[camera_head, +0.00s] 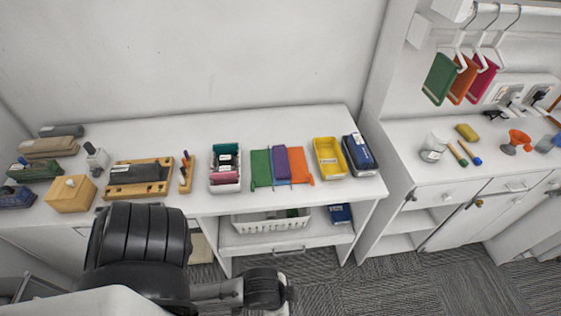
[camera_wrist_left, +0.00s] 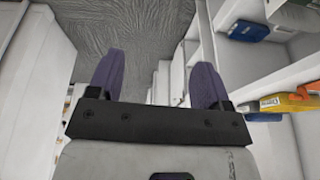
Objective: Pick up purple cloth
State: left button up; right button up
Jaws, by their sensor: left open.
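The purple cloth (camera_head: 281,166) lies flat on the white counter, between a green cloth (camera_head: 261,168) and an orange cloth (camera_head: 299,165). I cannot make out the purple cloth in the left wrist view. My left gripper (camera_wrist_left: 157,78) shows there with its two purple fingers spread wide and nothing between them. It points past white furniture toward the carpet, away from the cloth. In the head view my left arm reaches in low, in front of the counter, and its fingers are not visible. My right gripper is in neither view.
A tray of small items (camera_head: 225,168) stands left of the cloths, and a yellow bin (camera_head: 329,158) stands right. A white basket (camera_head: 270,221) sits on the shelf below. Cloths hang on hangers (camera_head: 465,80) at upper right. The counter behind the cloths is clear.

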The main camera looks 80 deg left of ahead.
pick_arm(q)
jog(key=shift+o, duration=0.2)
jog(key=o, duration=0.3)
